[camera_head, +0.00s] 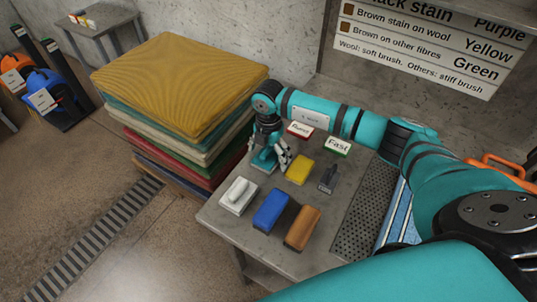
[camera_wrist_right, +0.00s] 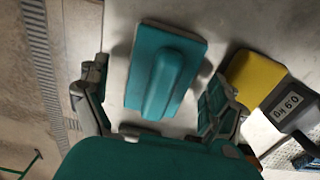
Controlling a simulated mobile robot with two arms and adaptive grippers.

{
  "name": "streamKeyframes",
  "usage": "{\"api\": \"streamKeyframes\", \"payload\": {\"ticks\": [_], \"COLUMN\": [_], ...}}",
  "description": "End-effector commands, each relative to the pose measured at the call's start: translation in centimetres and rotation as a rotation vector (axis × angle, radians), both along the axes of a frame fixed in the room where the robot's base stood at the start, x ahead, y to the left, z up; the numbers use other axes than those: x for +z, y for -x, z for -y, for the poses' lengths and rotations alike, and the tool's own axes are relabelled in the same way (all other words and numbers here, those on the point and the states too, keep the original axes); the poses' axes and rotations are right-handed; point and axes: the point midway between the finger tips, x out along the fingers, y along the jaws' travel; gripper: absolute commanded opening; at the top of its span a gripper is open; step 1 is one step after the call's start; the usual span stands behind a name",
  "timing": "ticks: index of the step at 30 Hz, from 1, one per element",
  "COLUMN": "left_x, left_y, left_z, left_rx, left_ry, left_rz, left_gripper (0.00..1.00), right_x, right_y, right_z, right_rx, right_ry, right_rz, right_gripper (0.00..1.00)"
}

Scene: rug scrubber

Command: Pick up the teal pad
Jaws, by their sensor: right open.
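The teal pad (camera_head: 262,161) lies on the grey worktable, at its back left, partly hidden by my right gripper in the head view. In the right wrist view the teal pad (camera_wrist_right: 165,70) is a flat rectangular plate with a raised rounded grip along its middle. My right gripper (camera_head: 277,160) points down over the pad. In the right wrist view my right gripper (camera_wrist_right: 152,98) is open, one finger on each side of the pad's near end, with nothing held. I cannot tell the exact height of the fingertips above the table. My left gripper is not in view.
A yellow pad (camera_head: 298,170) stands close to the right of the gripper, with a dark grey 0.9 kg block (camera_head: 328,180) beyond. White (camera_head: 238,196), blue (camera_head: 270,211) and orange-brown (camera_head: 302,228) pads lie nearer. A stack of rugs (camera_head: 180,85) rises at left.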

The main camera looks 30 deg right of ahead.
Motion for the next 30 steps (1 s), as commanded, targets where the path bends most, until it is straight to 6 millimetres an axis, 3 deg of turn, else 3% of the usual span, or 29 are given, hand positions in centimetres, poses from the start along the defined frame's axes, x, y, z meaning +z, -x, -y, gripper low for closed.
{"api": "streamKeyframes", "payload": {"ticks": [2,16,24,30], "left_x": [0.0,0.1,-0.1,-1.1], "left_y": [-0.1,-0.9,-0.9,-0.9], "left_z": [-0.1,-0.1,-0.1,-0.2], "left_rx": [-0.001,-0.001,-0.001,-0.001], "left_ry": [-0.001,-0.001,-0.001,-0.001], "left_rz": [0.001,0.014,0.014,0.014], "left_gripper": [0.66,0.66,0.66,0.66], "right_x": [0.0,0.1,0.5,3.6], "right_y": [0.0,0.0,-0.1,-0.2], "right_z": [0.0,0.0,0.0,0.0], "right_rx": [0.0,0.0,0.0,0.002], "right_ry": [0.0,-0.001,0.0,0.0], "right_rz": [0.0,0.001,0.002,0.007], "right_gripper": [0.92,0.32,0.32,0.32]}}
